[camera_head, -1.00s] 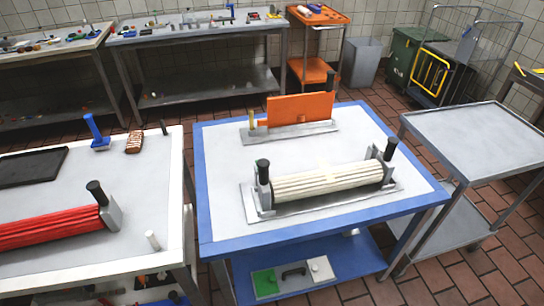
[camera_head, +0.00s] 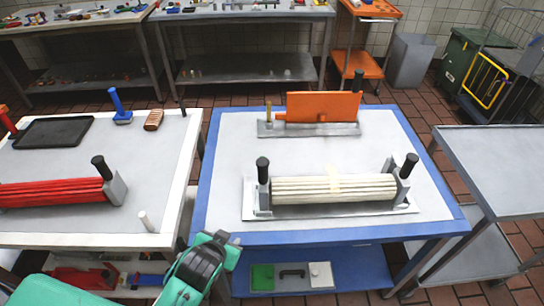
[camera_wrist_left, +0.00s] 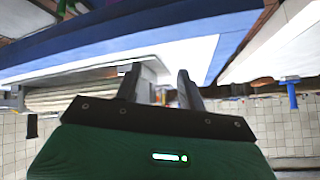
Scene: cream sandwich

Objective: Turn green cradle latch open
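A cream ribbed roll (camera_head: 333,188) lies in a metal cradle (camera_head: 247,200) on the blue-edged table. A dark upright latch handle (camera_head: 263,170), with a slightly greenish top, stands at the cradle's left end. A black handle (camera_head: 403,166) leans at the right end. My left gripper (camera_head: 224,238) is low at the table's front left edge, below and left of the cradle and apart from it. In the left wrist view its two fingers (camera_wrist_left: 159,72) are spread and empty, with the cream roll (camera_wrist_left: 70,98) beyond to the left. My right gripper is out of view.
An orange plate (camera_head: 323,106) stands on its mount at the back of the blue-edged table (camera_head: 212,170). The left table holds a red roll (camera_head: 50,193), a dark tray (camera_head: 54,131) and a blue tool (camera_head: 120,108). A grey trolley (camera_head: 495,165) stands at right.

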